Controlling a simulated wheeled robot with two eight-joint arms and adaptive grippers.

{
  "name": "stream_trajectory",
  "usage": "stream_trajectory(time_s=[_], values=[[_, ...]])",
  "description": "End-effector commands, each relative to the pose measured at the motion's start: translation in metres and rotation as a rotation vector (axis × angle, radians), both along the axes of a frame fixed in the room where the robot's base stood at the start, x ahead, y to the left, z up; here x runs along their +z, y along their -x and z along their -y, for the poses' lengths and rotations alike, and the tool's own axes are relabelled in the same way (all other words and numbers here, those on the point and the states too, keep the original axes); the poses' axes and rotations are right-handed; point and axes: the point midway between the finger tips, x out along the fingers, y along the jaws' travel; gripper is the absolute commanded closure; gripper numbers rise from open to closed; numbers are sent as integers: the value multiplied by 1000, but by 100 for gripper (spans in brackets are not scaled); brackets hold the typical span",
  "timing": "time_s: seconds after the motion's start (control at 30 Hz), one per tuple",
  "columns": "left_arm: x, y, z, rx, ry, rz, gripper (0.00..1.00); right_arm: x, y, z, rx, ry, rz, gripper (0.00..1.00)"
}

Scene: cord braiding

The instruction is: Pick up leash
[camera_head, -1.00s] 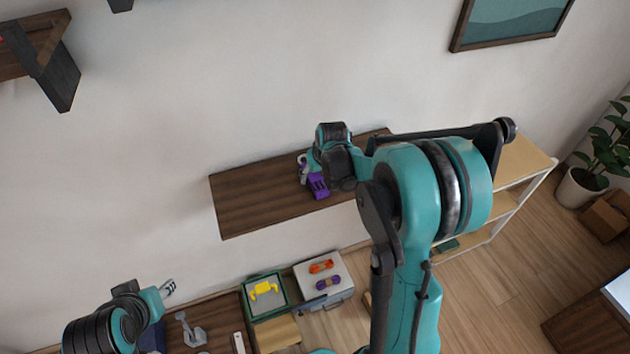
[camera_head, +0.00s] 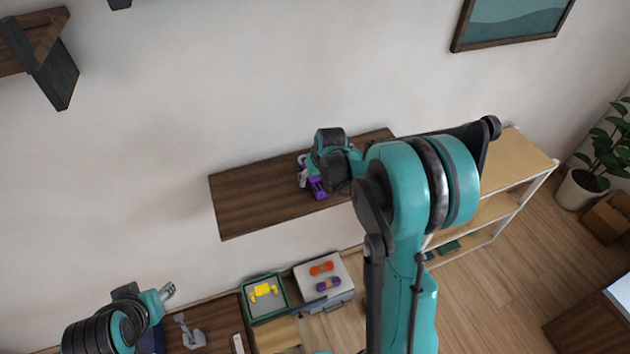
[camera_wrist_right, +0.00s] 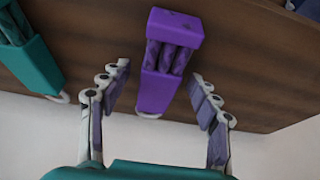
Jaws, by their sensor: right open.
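A purple bundled leash (camera_wrist_right: 167,62) with a pale loop at its near end lies on the dark wooden shelf in the right wrist view. It also shows, partly hidden, in the head view (camera_head: 318,188). My right gripper (camera_wrist_right: 160,75) is open, with one finger on each side of the purple leash; I see no clear contact. In the head view my right gripper (camera_head: 309,175) is over the wall shelf, mostly hidden by its own wrist. A similar teal bundle (camera_wrist_right: 28,60) lies to the left. My left gripper (camera_head: 168,291) is small at lower left, its opening unclear.
The dark wall shelf (camera_head: 255,200) has bare room to the left. Below stand a green tray (camera_head: 252,316) with a yellow item and a grey box (camera_head: 340,270) with orange and purple bundles on top. A light shelf unit (camera_head: 520,160) stands at right.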

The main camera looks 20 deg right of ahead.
Motion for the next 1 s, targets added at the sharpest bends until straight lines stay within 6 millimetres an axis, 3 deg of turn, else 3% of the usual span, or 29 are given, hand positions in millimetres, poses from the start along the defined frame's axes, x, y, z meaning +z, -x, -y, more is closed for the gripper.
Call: stream_trajectory(time_s=[0.27,0.4,0.5,0.83,1.0], values=[[0,0,0,0,0,0,60,0,0,0,0,0,0,38],[0,0,0,0,0,0,60,0,0,0,0,0,0,75],[0,0,0,0,0,0,60,0,0,0,0,0,0,97],[2,0,0,0,0,0,60,2,0,0,0,0,0,97],[9,0,0,0,0,0,60,12,0,0,0,0,1,97]])
